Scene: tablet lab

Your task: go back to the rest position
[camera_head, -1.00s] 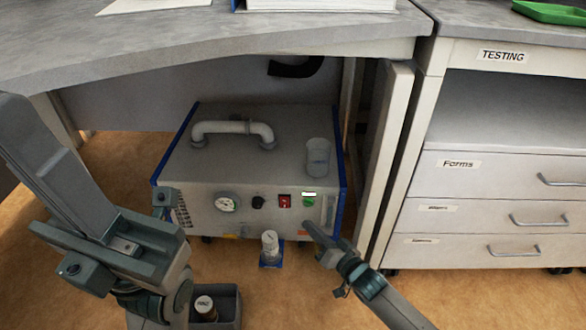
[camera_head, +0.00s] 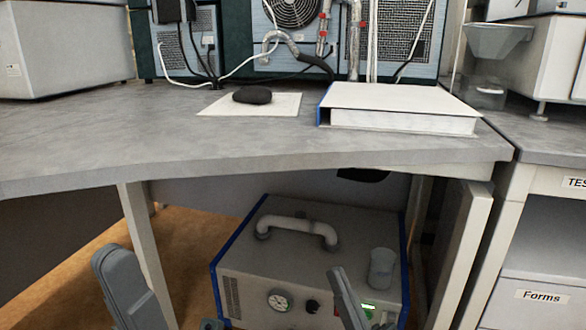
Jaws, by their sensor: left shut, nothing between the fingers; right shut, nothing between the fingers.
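My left arm (camera_head: 128,288) rises at the lower left as a grey link. Only a small grey tip of my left gripper (camera_head: 211,324) shows at the bottom edge, in front of the box's left corner; the rest is cut off. My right gripper (camera_head: 344,296) is a narrow grey shape pointing up in front of the box, shut and empty. The grey box with blue edges (camera_head: 330,262) stands on the floor under the table.
The grey table (camera_head: 230,150) spans the view above both arms. On it lie a blue-edged white binder (camera_head: 400,100) and a black object (camera_head: 252,95) on a white sheet. A drawer cabinet (camera_head: 530,270) stands at the right. Floor (camera_head: 90,270) shows at the left.

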